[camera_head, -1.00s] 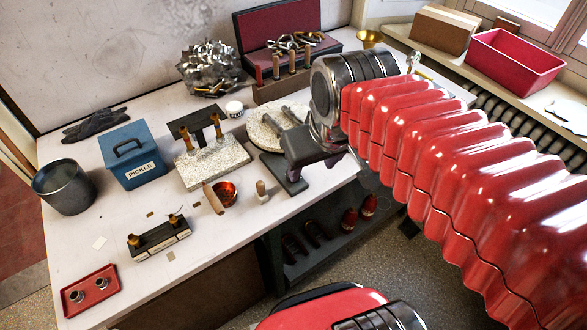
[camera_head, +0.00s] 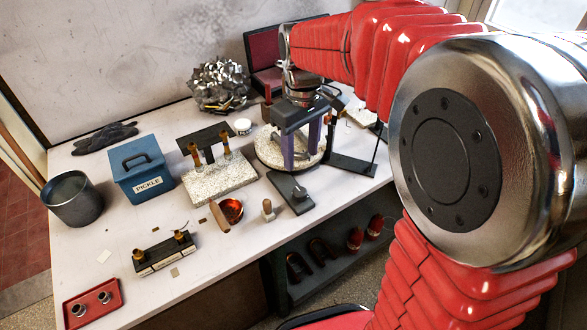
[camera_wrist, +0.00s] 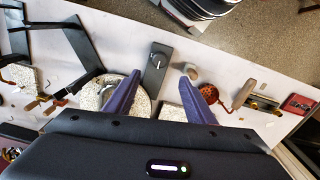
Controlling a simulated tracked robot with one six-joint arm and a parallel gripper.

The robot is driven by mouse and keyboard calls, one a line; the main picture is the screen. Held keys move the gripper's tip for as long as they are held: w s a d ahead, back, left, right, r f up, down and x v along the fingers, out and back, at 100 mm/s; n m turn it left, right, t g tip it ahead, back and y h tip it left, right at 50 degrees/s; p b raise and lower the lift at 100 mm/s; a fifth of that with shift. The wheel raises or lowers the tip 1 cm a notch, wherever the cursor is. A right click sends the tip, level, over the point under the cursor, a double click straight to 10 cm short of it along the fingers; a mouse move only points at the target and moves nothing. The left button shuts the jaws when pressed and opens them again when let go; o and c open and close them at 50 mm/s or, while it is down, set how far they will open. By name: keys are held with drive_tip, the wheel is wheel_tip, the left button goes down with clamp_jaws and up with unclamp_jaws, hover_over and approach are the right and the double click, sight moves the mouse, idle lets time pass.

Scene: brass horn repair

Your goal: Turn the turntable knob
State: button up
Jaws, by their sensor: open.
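The turntable (camera_head: 264,153) is a round speckled disc on the bench, partly hidden by my gripper. A dark narrow control plate (camera_head: 283,184) extends from its front side. A small knob (camera_head: 297,195) stands on that plate; the knob also shows in the wrist view (camera_wrist: 158,62). My gripper (camera_head: 301,162) points down over the turntable, behind the knob, with its purple fingers apart and empty. In the wrist view my gripper (camera_wrist: 161,73) has the control plate lying between its fingertips and the disc (camera_wrist: 125,97) behind the left finger. Whether the fingertips touch the disc is unclear.
A dark stand (camera_head: 352,165) with a thin upright is close to the right of my gripper.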

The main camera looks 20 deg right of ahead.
sight(300, 191)
drive_tip(key=shift+w+f, duration=0.1)
drive_tip(key=shift+w, duration=0.05)
drive_tip(key=shift+f, duration=0.15)
wheel_tip(300, 191, down, 14)
drive_tip(key=shift+r, duration=0.25)
idle(0.6)
drive_tip(key=shift+c, duration=0.3)
drive_tip(key=c, duration=0.9)
drive_tip(key=shift+d, duration=0.2)
drive_tip(key=shift+c, duration=0.4)
drive_tip(key=shift+a, duration=0.15)
